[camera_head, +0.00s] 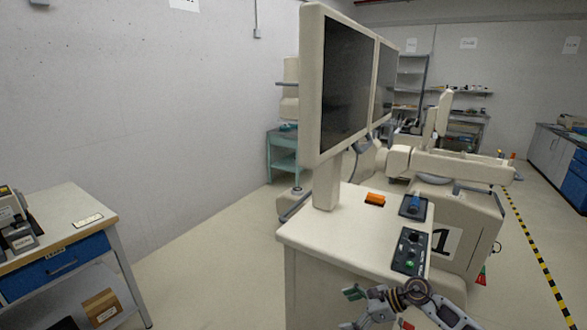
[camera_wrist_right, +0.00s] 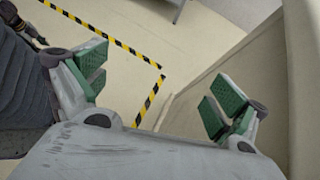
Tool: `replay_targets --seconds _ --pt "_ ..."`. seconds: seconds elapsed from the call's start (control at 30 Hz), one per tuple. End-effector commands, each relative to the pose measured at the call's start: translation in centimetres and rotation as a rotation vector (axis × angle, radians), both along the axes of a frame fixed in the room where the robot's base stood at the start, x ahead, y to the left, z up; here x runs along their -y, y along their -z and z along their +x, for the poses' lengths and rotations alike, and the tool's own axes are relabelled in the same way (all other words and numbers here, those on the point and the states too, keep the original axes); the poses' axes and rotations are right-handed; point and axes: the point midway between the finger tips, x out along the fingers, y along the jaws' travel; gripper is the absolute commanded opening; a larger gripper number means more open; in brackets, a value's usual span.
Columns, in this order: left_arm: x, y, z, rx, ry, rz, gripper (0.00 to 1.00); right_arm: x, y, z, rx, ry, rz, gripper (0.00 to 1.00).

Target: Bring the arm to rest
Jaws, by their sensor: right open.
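My right gripper (camera_head: 352,308) is at the bottom of the head view, low beside the near side of a beige cart (camera_head: 325,235). Its arm comes in from the lower right. In the right wrist view the gripper (camera_wrist_right: 156,88) shows its two green-padded fingers wide apart, with only floor between them. It holds nothing. A beige panel, seemingly the cart's side, stands close to the right finger; I cannot tell whether they touch.
A workbench (camera_head: 75,215) stands at left. Floor between them is clear. Yellow-black tape (camera_head: 530,250) marks the floor at right.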

Motion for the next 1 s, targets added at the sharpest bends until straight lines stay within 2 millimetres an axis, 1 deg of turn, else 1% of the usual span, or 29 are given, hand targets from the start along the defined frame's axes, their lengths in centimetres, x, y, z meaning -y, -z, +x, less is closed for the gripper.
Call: replay_targets --seconds 0.03,0.1,0.23,0.37,0.43,0.57,0.6,0.67,0.7,0.77,0.8,0.87,0.9,0.97,1.0 --pt "0.1 0.0 0.0 0.000 0.000 -0.001 0.40 -0.3 0.9 0.3 -0.059 0.073 0.070 0.97" --pt "0.2 0.0 0.0 0.000 -0.001 -0.002 0.40 -0.4 2.0 0.9 -0.140 0.177 0.165 0.97" --pt "0.6 0.0 0.0 0.000 -0.002 -0.006 0.40 -0.2 4.3 2.0 -0.299 0.377 0.339 0.97" --pt "1.3 0.0 0.0 0.000 -0.004 -0.014 0.40 0.9 7.3 2.8 -0.464 0.584 0.506 0.97" --pt "1.6 0.0 0.0 0.000 -0.004 -0.017 0.40 1.8 9.3 3.1 -0.555 0.701 0.595 0.97" --pt "1.7 0.0 0.0 0.000 -0.004 -0.018 0.40 3.7 13.5 2.8 -0.728 0.922 0.753 0.97" --pt "1.6 0.0 0.0 0.000 -0.004 -0.017 0.40 4.4 15.0 2.6 -0.781 0.992 0.799 0.97" --pt "1.5 0.0 0.0 0.000 -0.005 -0.016 0.40 5.4 17.3 2.0 -0.860 1.097 0.868 0.97" --pt "1.4 0.0 0.0 0.000 -0.004 -0.015 0.40 6.1 18.9 1.4 -0.910 1.167 0.911 0.97" --pt "1.2 0.0 0.0 0.000 -0.003 -0.013 0.40 7.1 21.2 0.6 -0.978 1.265 0.972 0.97" --pt "1.0 0.0 0.0 0.000 -0.003 -0.011 0.40 7.7 22.6 -0.1 -1.022 1.326 1.009 0.97" --pt "0.8 0.0 0.0 0.000 -0.002 -0.008 0.40 8.6 24.8 -1.2 -1.082 1.419 1.061 0.97" --pt "0.7 0.0 0.0 0.000 -0.001 -0.007 0.40 9.2 26.3 -2.1 -1.122 1.480 1.095 0.97" --pt "0.5 0.0 0.0 0.000 -0.001 -0.005 0.40 9.9 28.3 -3.5 -1.176 1.567 1.141 0.97" --pt "0.3 0.0 0.0 0.000 -0.001 -0.003 0.40 10.4 29.7 -4.5 -1.211 1.626 1.170 0.97"
